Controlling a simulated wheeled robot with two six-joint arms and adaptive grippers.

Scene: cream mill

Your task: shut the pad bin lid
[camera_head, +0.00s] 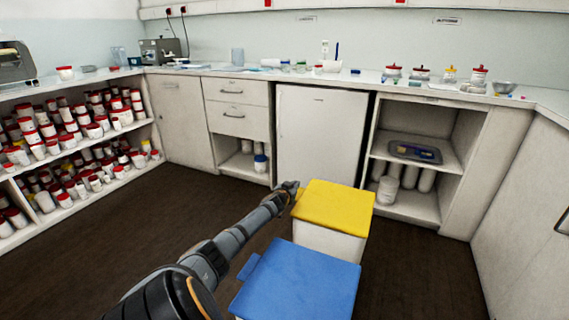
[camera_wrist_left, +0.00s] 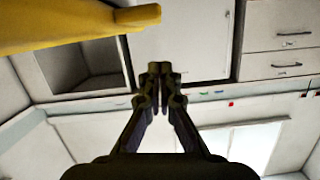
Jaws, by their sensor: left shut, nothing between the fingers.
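Two white bins stand on the floor, one with a yellow lid (camera_head: 334,205) and, nearer, one with a blue lid (camera_head: 298,283). I see no label that tells which is the pad bin. Both lids look flat on their bins in the head view. My left gripper (camera_head: 291,187) is shut and empty, beside the far left corner of the yellow lid; I cannot tell whether it touches. In the left wrist view, the shut fingers (camera_wrist_left: 160,72) point away from me, and the yellow lid (camera_wrist_left: 75,32) lies at upper left, apart from the fingertips. My right gripper is not in view.
A white cabinet door (camera_head: 318,135) stands behind the bins, with an open cupboard (camera_head: 415,170) to its right. Shelves full of red-lidded jars (camera_head: 65,145) line the left wall. A counter (camera_head: 350,76) holds glassware and jars. The dark floor (camera_head: 200,215) around the bins is clear.

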